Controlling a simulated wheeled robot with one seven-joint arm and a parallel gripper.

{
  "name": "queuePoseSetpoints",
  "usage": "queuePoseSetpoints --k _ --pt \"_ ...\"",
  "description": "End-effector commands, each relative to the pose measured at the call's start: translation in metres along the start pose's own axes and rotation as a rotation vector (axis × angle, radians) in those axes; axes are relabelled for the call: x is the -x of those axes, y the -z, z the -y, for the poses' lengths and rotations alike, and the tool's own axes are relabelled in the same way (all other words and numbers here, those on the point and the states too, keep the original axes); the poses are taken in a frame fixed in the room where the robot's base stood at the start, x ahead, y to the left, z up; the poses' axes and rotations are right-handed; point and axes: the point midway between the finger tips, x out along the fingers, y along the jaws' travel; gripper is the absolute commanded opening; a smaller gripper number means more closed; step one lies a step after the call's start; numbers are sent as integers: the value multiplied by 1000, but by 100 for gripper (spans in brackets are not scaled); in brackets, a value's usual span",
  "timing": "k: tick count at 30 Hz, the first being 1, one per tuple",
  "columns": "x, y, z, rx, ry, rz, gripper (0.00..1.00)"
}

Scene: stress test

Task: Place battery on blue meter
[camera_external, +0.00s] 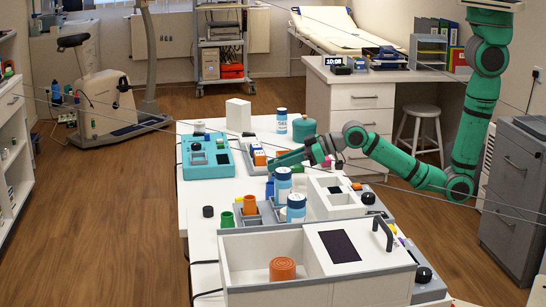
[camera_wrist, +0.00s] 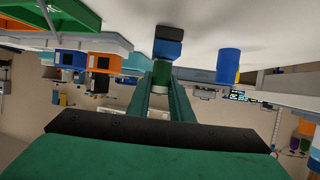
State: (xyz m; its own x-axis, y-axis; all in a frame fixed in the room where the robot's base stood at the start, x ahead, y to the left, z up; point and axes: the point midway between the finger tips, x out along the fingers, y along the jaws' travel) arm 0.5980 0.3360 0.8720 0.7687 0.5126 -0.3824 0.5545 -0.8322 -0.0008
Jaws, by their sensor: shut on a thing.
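The blue meter (camera_external: 223,172), a light-blue box with a dark screen, stands at the left of the white table. My gripper (camera_external: 277,161) points left, to the right of the meter, beside orange and blue blocks (camera_external: 258,156) in a grey tray. In the wrist view my gripper (camera_wrist: 162,76) has its fingers closed on a small dark-green piece (camera_wrist: 160,73), which I take for the battery. A blue-and-black block (camera_wrist: 168,42) shows just beyond it; I cannot tell whether they are joined. My fingers hide the held piece in the outside view.
Several blue-and-white canisters (camera_external: 296,208), a green cup (camera_external: 227,219) and an orange cup (camera_external: 250,204) stand on the table near my arm. A white open box (camera_external: 262,245) with an orange cylinder (camera_external: 283,268) fills the front. Table space behind the tray is partly clear around a white block (camera_external: 238,115).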

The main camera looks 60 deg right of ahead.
Motion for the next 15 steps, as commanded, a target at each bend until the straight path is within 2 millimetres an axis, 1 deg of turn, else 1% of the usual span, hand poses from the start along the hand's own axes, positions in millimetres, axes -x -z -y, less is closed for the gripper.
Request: queuePoseSetpoints --k 8,9,11,15 --pt "-1 -2 0 0 0 1 0" --pt "-1 -2 0 0 0 1 24" --pt "-1 -2 0 0 0 1 38" --pt "-1 -2 0 0 0 0 38"
